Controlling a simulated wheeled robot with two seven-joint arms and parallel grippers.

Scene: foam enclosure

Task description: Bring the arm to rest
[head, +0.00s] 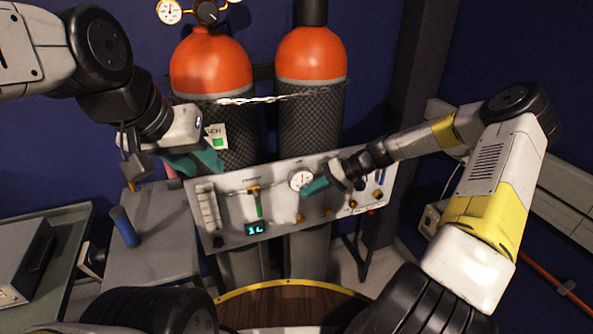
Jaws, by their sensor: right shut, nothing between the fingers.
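My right arm comes in from the right, bent at a white and yellow elbow. My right gripper (316,187), with teal fingertips, is shut and empty. It is in front of the grey panel (230,183), just below a round dial gauge (301,180); whether it touches the panel I cannot tell. My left gripper (195,160) is at the upper left, in front of the left gas cylinder. Its teal fingertips are partly hidden by its own white body, and I cannot tell whether it is open.
Two orange-topped gas cylinders (210,65) (311,55) stand chained behind the panel. The panel carries a green-handled valve (257,202), a lit display (255,229) and brass knobs. A grey bench (150,265) with a blue cylinder (124,226) is at left.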

